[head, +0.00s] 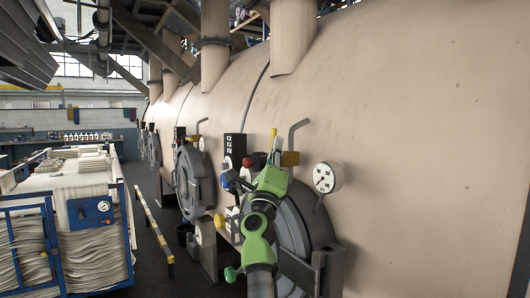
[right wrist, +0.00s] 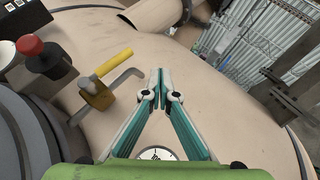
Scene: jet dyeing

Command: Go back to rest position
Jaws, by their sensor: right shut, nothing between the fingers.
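My right arm, green and dark grey, rises from the bottom of the head view in front of the large beige dyeing vessel (head: 400,120). My right gripper (head: 274,136) points up and away, near a yellow valve block (head: 290,158) with a bent grey handle. In the right wrist view, the teal fingers of the right gripper (right wrist: 160,74) meet at the tips with nothing between them. The valve with its yellow lever (right wrist: 112,64) is to their left, apart from them. My left gripper is not in view.
A round white gauge (head: 327,177) is right of my arm, partly hidden in the right wrist view (right wrist: 157,153). A red button (right wrist: 30,45) projects at upper left there. Round hatches (head: 190,182) line the vessel. Blue carts of cloth (head: 92,208) stand left, beside a striped rail (head: 154,229).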

